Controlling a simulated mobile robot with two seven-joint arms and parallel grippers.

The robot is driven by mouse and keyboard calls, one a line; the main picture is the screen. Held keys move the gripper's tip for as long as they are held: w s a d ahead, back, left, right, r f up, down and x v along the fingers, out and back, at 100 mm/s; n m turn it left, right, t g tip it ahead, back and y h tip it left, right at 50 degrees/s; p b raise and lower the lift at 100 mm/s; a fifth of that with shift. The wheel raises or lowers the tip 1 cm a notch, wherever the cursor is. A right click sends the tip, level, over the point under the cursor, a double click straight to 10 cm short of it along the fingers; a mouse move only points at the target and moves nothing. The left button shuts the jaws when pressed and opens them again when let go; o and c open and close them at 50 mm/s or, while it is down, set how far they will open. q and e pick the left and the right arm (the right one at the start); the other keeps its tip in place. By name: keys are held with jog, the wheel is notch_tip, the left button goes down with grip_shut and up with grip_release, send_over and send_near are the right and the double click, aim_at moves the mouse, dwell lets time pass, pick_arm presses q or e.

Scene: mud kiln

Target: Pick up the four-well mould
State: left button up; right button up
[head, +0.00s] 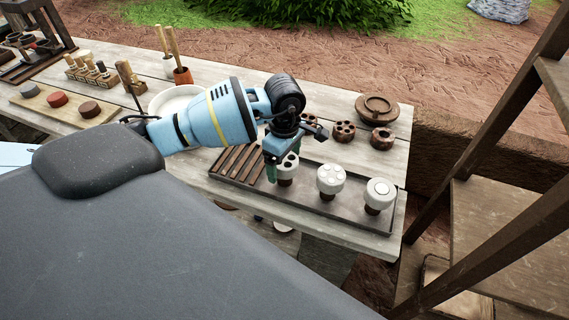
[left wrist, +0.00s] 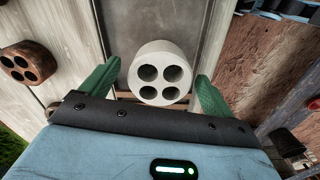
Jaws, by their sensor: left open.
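The white, round four-well mould (left wrist: 161,72) has its four dark holes facing the left wrist camera. In the head view the mould (head: 287,169) stands on a brown base at the tray's left part, partly hidden by the gripper. My left gripper (head: 283,162) is over it with green fingers apart. In the left wrist view the open fingers (left wrist: 158,78) lie on either side of the mould, with a visible gap at each side. My right gripper is not in view.
Two other white moulds (head: 331,179) (head: 379,192) stand to the right on the grey tray (head: 350,215). Brown moulds (head: 344,132) (head: 381,138) and a round brown lidded piece (head: 377,107) sit behind. A white bowl (head: 174,99) is left of them.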

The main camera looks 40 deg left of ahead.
pick_arm(q)
jog(key=shift+c, duration=0.5)
jog(key=c, duration=1.1)
jog(key=shift+r, duration=0.1)
jog(key=shift+r, duration=0.5)
notch_tip(320, 180, up, 2)
jog(key=shift+w+r, duration=0.1)
jog(key=s+d, duration=0.1)
jog(key=s, duration=0.4)
jog(key=s+d+r, duration=0.1)
jog(key=s+d, duration=0.1)
jog(key=s, duration=0.3)
jog(key=s+d+b, duration=0.1)
jog(key=s, duration=0.4)
jog(key=shift+s+d+r, duration=0.2)
jog(key=shift+s+r, duration=0.1)
jog(key=shift+r, duration=0.05)
